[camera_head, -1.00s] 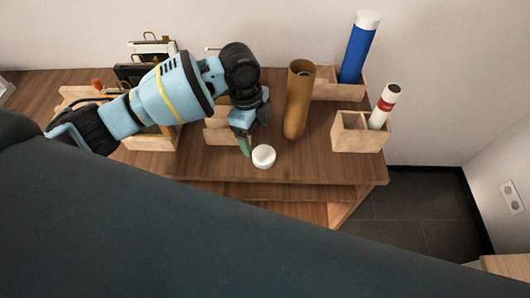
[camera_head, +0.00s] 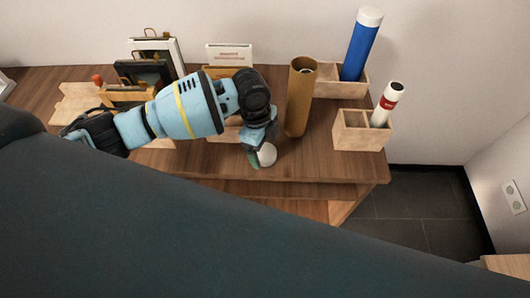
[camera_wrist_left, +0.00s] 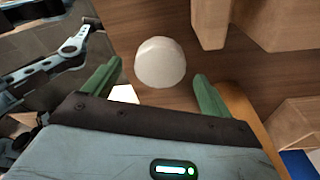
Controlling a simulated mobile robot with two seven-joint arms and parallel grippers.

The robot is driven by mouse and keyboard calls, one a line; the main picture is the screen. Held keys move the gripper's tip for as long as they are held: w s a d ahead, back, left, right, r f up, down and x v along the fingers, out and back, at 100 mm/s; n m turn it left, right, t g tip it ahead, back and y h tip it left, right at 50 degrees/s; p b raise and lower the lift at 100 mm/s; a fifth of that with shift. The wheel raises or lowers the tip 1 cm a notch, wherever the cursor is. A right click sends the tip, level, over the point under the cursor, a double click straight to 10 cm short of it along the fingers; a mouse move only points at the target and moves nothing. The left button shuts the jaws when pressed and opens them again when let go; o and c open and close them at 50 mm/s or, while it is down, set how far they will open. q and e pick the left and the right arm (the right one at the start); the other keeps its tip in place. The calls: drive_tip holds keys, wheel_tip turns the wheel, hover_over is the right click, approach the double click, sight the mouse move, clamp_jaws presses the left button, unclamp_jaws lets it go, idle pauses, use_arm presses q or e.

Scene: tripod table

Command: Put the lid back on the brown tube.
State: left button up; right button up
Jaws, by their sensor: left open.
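The brown tube (camera_head: 299,100) stands upright on the wooden table, its top end open. The white round lid (camera_head: 267,155) lies on the table near the front edge, in front of and left of the tube. My left gripper (camera_head: 257,152) is low over the table at the lid and partly covers it in the head view. In the left wrist view the lid (camera_wrist_left: 161,63) sits just ahead of and between the two green fingertips (camera_wrist_left: 158,75); the fingers are apart, with gaps on both sides.
A blue tube (camera_head: 360,48) with a white cap and a white-and-red tube (camera_head: 386,105) stand in wooden holders at the right. Picture frames (camera_head: 150,75) and a sign (camera_head: 229,55) stand behind my left arm. The table's front edge (camera_head: 330,182) is close to the lid.

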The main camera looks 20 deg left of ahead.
use_arm(q)
drive_tip(key=shift+f, duration=0.75)
drive_tip(key=c, duration=1)
